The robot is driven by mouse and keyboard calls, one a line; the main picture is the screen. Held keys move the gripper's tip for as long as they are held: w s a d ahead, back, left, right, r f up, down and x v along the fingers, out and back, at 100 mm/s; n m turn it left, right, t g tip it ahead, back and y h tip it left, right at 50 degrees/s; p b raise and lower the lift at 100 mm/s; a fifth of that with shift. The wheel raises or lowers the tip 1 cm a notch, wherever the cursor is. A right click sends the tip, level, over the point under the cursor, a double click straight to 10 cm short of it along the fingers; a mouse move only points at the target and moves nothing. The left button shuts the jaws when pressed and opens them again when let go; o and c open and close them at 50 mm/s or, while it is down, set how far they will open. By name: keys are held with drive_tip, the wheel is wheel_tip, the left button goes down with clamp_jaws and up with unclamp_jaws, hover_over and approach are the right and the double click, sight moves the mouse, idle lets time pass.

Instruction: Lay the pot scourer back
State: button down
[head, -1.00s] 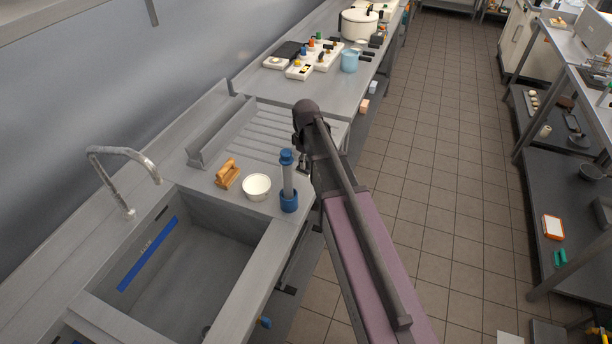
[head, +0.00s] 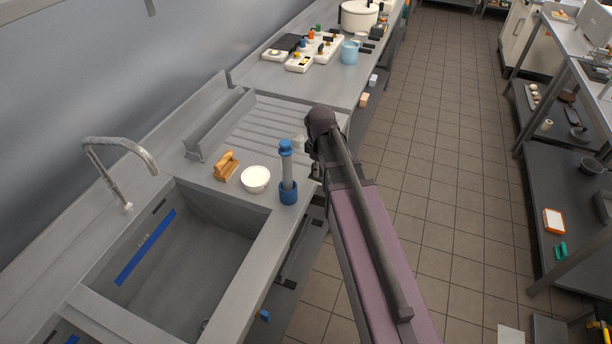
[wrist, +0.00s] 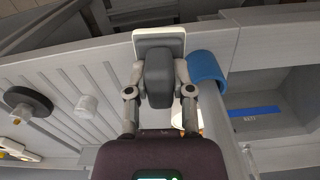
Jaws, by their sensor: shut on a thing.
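My gripper (wrist: 160,88) is shut on a dark grey block-shaped grip with a pale flat pad at its far end, which looks like the pot scourer (wrist: 158,78). The scourer is held between both fingers, above the counter's front edge by the ribbed drainboard (head: 262,130). In the head view my gripper (head: 315,170) is mostly hidden behind my own arm, and the scourer cannot be made out there. The blue-capped upright tube (head: 288,172) stands just left of my gripper; its blue part (wrist: 207,67) shows close to the right finger in the wrist view.
A black round thing (wrist: 27,103) and a white knob-like piece (wrist: 87,106) are on the drainboard side. Much of the drainboard is bare.

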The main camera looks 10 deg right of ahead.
drive_tip(key=s+d+f+n+b, duration=0.1)
drive_tip(key=s, duration=0.5)
drive_tip(key=shift+d+f, duration=0.35)
drive_tip(key=shift+d, duration=0.05)
drive_tip(key=shift+w, duration=0.1)
drive_tip(key=w+a, duration=0.1)
drive_tip(key=w, duration=0.3)
drive_tip(key=w+a+f+b, duration=0.1)
drive_tip(key=w, duration=0.4)
drive_tip(key=w+a, duration=0.2)
drive_tip(key=w, duration=0.3)
drive_tip(key=shift+f, duration=0.15)
drive_tip(key=shift+w+a+b, duration=0.1)
drive_tip(key=shift+w+b, duration=0.2)
drive_tip(key=shift+w, duration=0.15)
drive_tip(key=shift+w+f+b, duration=0.2)
drive_tip(key=shift+f+b, duration=0.1)
drive_tip(key=shift+f, duration=0.1)
drive_tip(key=shift+f+b, duration=1.45)
drive_tip(key=shift+b, duration=0.05)
drive_tip(key=shift+f, duration=0.1)
